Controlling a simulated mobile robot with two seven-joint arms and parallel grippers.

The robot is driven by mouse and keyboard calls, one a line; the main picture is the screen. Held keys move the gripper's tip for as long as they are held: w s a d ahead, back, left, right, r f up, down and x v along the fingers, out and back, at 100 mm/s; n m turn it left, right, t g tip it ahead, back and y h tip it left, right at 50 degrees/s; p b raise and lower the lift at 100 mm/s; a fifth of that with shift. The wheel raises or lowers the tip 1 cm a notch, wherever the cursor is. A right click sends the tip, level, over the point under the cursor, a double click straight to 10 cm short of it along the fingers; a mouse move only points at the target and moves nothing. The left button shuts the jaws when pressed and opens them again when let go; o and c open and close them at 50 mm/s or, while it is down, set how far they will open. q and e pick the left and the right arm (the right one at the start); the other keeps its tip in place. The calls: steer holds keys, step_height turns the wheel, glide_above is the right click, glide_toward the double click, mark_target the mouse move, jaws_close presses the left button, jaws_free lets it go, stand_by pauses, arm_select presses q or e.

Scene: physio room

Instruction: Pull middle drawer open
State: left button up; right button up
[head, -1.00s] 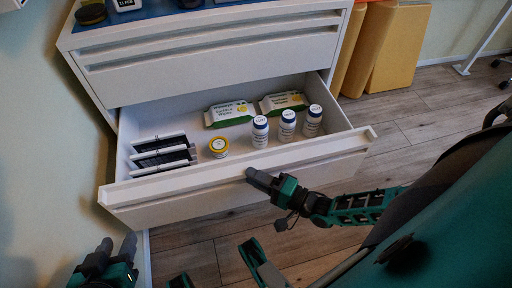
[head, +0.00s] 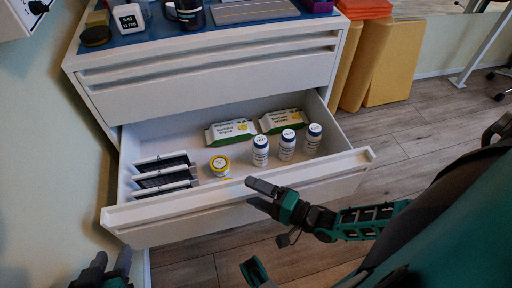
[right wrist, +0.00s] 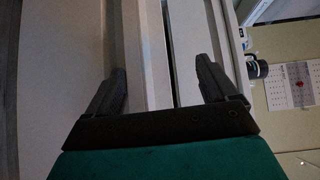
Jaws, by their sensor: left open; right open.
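The middle drawer (head: 240,194) of the white cabinet (head: 215,75) stands pulled out. Inside it are several black-and-white boxes (head: 164,172), a yellow-lidded jar (head: 220,166), white bottles with blue caps (head: 287,144) and two wipes packs (head: 232,131). My right gripper (head: 256,194) is just in front of the drawer's front lip, fingers apart and holding nothing. In the right wrist view its open fingers (right wrist: 162,88) point toward a pale drawer edge; contact cannot be told. My left gripper (head: 112,262) is open at the lower left, apart from the drawer.
The top drawer (head: 210,83) is shut. A clock (head: 128,18) and a dark mug (head: 187,13) stand on the blue cabinet top. Yellow foam blocks (head: 372,65) stand right of the cabinet. A wall is close at left; wooden floor (head: 430,125) is free at right.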

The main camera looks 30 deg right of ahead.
steer(key=shift+o, duration=1.3)
step_height(320, 180, up, 10)
steer(key=w+p, duration=0.1)
steer(key=p, duration=0.2)
steer(key=shift+w+d+f+t, duration=0.2)
steer(key=shift+w+d+t, duration=0.05)
steer(key=shift+t, duration=0.15)
steer(key=r+p, duration=0.1)
steer(key=r, duration=0.1)
steer(key=r+p, duration=0.1)
steer(key=r, duration=0.3)
steer(key=shift+s+r+p, duration=0.1)
steer(key=shift+s+p, duration=0.25)
steer(key=shift+p, duration=0.05)
steer(key=c, duration=0.5)
steer(key=shift+a+r, duration=0.1)
steer(key=shift+r, duration=0.4)
steer(key=shift+c, duration=0.2)
